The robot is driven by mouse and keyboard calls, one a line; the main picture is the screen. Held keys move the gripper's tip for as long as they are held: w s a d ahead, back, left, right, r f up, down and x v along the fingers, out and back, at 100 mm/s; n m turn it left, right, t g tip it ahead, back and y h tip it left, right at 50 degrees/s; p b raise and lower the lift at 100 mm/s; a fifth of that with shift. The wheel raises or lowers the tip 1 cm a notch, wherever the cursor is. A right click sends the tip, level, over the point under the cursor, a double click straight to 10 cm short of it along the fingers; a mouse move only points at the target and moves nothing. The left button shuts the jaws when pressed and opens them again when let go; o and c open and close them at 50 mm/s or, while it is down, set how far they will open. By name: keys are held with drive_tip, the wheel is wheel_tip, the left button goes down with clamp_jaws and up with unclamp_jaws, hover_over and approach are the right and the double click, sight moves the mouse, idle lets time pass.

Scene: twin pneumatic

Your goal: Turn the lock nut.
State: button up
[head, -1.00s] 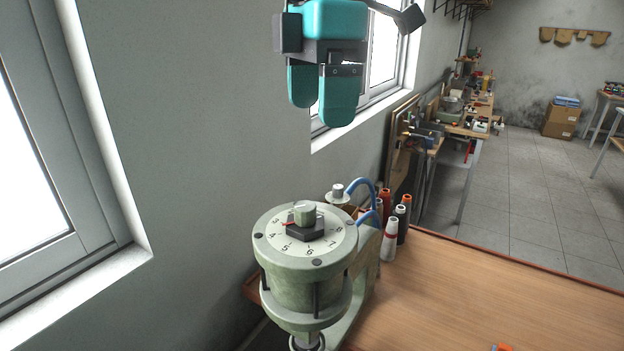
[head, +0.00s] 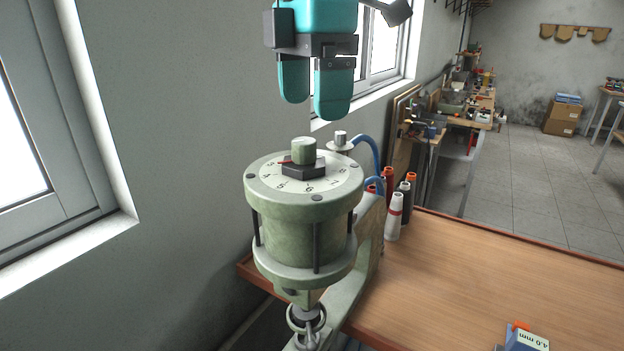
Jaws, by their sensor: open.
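The lock nut (head: 303,172) is a dark hexagonal nut at the centre of a numbered white dial on top of the pale green cylinder (head: 300,232). A pale green round knob (head: 304,150) stands up through the nut, and a red pointer (head: 286,161) shows at its left. My gripper (head: 313,108) has two teal fingers pointing down. It is open and empty, above the knob and apart from it.
A second, smaller silver knob (head: 340,139) and blue hoses (head: 371,152) stand just behind the cylinder. Thread spools (head: 395,217) stand to its right. The wooden tabletop (head: 470,262) is mostly clear, with a blue block marked 4.0 mm (head: 526,340) at the front. A wall and window are close on the left.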

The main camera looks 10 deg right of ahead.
sight(312, 139)
wheel_tip(312, 139, down, 7)
drive_tip(key=b, duration=0.5)
drive_tip(key=shift+b, duration=0.4)
drive_tip(key=c, duration=0.9)
